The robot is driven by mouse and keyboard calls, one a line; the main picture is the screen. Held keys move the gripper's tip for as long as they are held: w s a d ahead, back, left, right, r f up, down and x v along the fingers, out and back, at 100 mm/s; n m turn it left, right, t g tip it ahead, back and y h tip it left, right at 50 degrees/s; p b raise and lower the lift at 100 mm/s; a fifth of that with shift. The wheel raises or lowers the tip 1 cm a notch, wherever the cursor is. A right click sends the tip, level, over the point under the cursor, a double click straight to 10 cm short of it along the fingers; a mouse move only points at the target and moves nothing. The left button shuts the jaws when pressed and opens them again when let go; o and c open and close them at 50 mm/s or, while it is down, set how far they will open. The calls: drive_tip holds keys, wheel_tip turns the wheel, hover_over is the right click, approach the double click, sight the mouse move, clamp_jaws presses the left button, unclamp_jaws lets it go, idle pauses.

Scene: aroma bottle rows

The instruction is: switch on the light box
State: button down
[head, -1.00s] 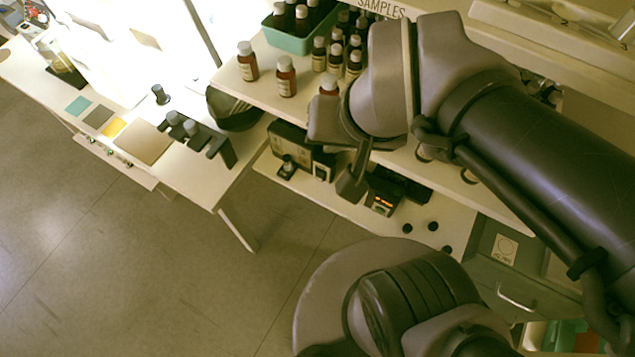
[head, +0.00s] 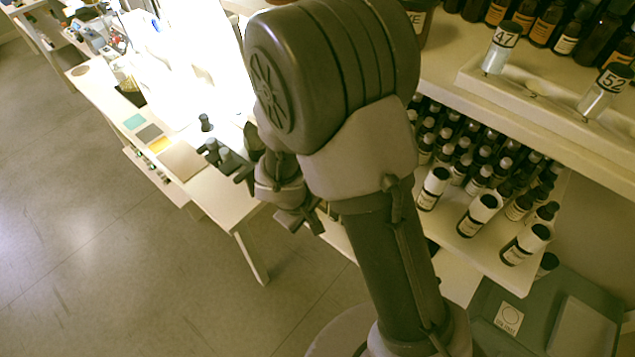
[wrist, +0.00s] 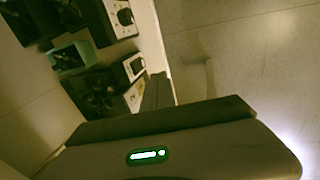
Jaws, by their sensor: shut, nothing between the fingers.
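A glaring white area (head: 185,75) covers the back of the side table in the head view. It is overexposed, and I cannot tell whether it is the light box. In the wrist view the dark fingers of my gripper (wrist: 158,90) are shut and empty. Boxy devices with dials (wrist: 118,18) show to their left.
The side table (head: 198,190) carries coloured squares (head: 148,132), a tan board (head: 182,160) and dark knobbed holders (head: 225,158). Shelves of bottles (head: 480,210) stand to the right. Open floor (head: 90,230) lies at left.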

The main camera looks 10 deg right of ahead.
drive_tip(key=b+x, duration=0.1)
drive_tip(key=x, duration=0.3)
drive_tip(key=w+d+b+x, duration=0.1)
drive_tip(key=b+x, duration=0.1)
drive_tip(key=x, duration=0.2)
drive_tip(key=b+x, duration=0.2)
drive_tip(key=x, duration=0.1)
drive_tip(key=shift+w+d, duration=0.2)
drive_tip(key=shift+d, duration=0.2)
drive_tip(key=shift+w+d+f, duration=0.15)
drive_tip(key=shift+w+d, duration=0.2)
drive_tip(key=shift+d, duration=0.15)
